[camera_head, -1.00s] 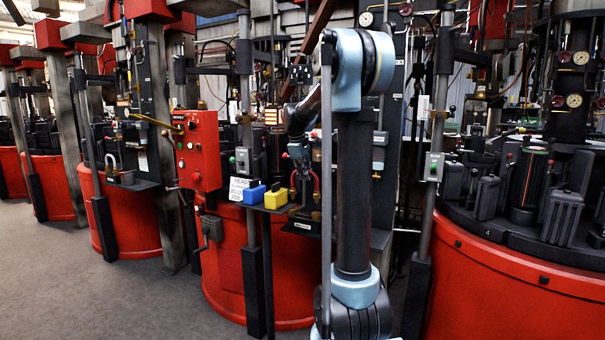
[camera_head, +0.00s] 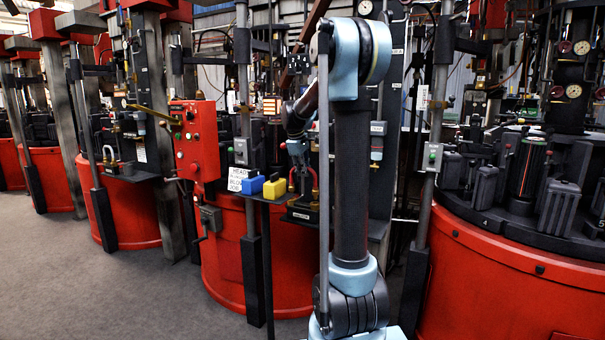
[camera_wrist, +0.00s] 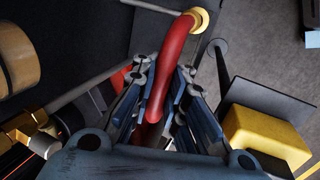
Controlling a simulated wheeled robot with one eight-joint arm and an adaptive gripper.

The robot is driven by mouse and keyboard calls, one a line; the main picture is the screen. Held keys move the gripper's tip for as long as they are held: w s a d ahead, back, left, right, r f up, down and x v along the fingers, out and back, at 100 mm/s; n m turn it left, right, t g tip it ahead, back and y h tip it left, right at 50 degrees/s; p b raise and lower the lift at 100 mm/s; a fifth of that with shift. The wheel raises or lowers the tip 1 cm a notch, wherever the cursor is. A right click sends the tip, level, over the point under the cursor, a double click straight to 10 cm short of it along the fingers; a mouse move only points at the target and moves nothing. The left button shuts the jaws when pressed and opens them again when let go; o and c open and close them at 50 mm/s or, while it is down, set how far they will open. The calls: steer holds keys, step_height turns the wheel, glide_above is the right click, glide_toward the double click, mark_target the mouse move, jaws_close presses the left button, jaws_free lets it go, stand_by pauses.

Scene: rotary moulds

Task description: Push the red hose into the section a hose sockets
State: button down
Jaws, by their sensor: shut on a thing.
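The red hose (camera_wrist: 175,62) runs up between the fingers of my gripper (camera_wrist: 163,70) in the wrist view, and the fingers are shut on it. Its far end bends right and meets a round brass fitting (camera_wrist: 200,19). I cannot tell how deep the end sits in it. In the head view my gripper (camera_head: 299,158) is small beside the column, pointing down. The curved red hose (camera_head: 315,180) shows just below it, above the dark base of the station. The hose's other end and its socket are hidden by my fingers and wrist.
A yellow block (camera_head: 275,187) and a blue block (camera_head: 253,185) stand on a small shelf left of the hose. The yellow block (camera_wrist: 265,135) is close to my gripper's right side in the wrist view. A red control box (camera_head: 195,140) and upright posts crowd the left.

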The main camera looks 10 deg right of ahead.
steer(key=shift+s+a, duration=0.1)
steer(key=shift+s, duration=0.1)
stand_by(0.7)
steer(key=shift+f, duration=0.55)
stand_by(0.5)
steer(key=shift+f, duration=1.15)
steer(key=c, duration=1.5)
jaws_free()
